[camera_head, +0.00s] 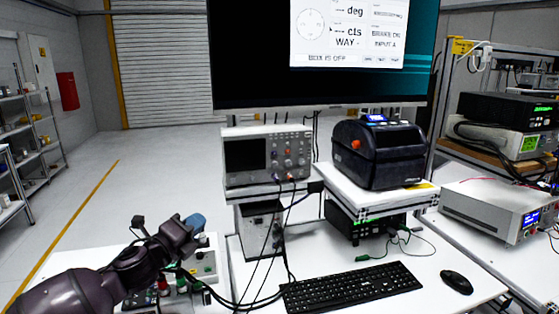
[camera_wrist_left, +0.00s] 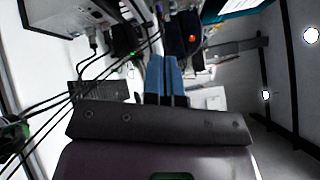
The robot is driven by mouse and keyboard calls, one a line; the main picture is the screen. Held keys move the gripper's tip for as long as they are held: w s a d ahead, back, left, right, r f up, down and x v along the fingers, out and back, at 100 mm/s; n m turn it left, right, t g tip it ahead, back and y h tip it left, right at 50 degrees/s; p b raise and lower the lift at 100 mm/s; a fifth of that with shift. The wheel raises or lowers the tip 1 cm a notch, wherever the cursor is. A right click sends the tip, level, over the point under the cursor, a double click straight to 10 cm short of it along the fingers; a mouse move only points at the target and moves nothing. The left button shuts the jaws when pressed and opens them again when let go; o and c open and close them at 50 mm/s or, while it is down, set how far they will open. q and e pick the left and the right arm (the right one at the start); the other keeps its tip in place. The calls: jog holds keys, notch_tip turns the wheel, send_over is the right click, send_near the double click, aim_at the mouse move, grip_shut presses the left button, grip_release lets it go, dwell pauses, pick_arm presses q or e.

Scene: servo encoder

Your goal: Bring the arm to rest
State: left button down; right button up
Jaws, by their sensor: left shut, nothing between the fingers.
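My left arm comes in from the lower left in the head view. Its gripper (camera_head: 195,222) has blue fingers and hangs over the left part of the bench, near a grey box with a green button (camera_head: 205,262). In the left wrist view the two blue fingers (camera_wrist_left: 166,78) lie side by side, shut, with nothing between them. My right gripper does not show.
An oscilloscope (camera_head: 262,157) on a stand and a dark printer-like device (camera_head: 378,154) stand behind the keyboard (camera_head: 350,287) and mouse (camera_head: 456,282). Black cables (camera_head: 268,255) hang just right of my gripper. A large monitor (camera_head: 320,85) rises behind. Open floor (camera_head: 155,190) lies left.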

pick_arm(q)
jog(key=s+a+f+n+y, duration=0.2)
jog(key=s+f+n, duration=0.5)
jog(key=f+n, duration=0.1)
jog(key=s+a+f+n+g+y, duration=0.1)
jog(key=s+a+f+n+y, duration=0.1)
jog(key=s+f+n, duration=0.6)
jog(key=s+a+f+n+g+y, duration=0.1)
jog(key=s+a+f+n+y, duration=0.1)
jog(key=s+f+n, duration=0.5)
jog(key=shift+s+f+n+y, duration=0.2)
jog(key=shift+f+n+y, duration=0.5)
jog(key=shift+n, duration=0.4)
jog(key=s+a+f+n+g+y, duration=0.1)
jog(key=s+a+f+n+g, duration=0.1)
jog(key=s+f, duration=0.5)
jog(key=s+g, duration=0.1)
jog(key=s, duration=0.4)
jog(key=shift+f+y, duration=0.3)
jog(key=shift+f, duration=0.1)
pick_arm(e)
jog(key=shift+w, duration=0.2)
pick_arm(q)
jog(key=shift+f, duration=0.1)
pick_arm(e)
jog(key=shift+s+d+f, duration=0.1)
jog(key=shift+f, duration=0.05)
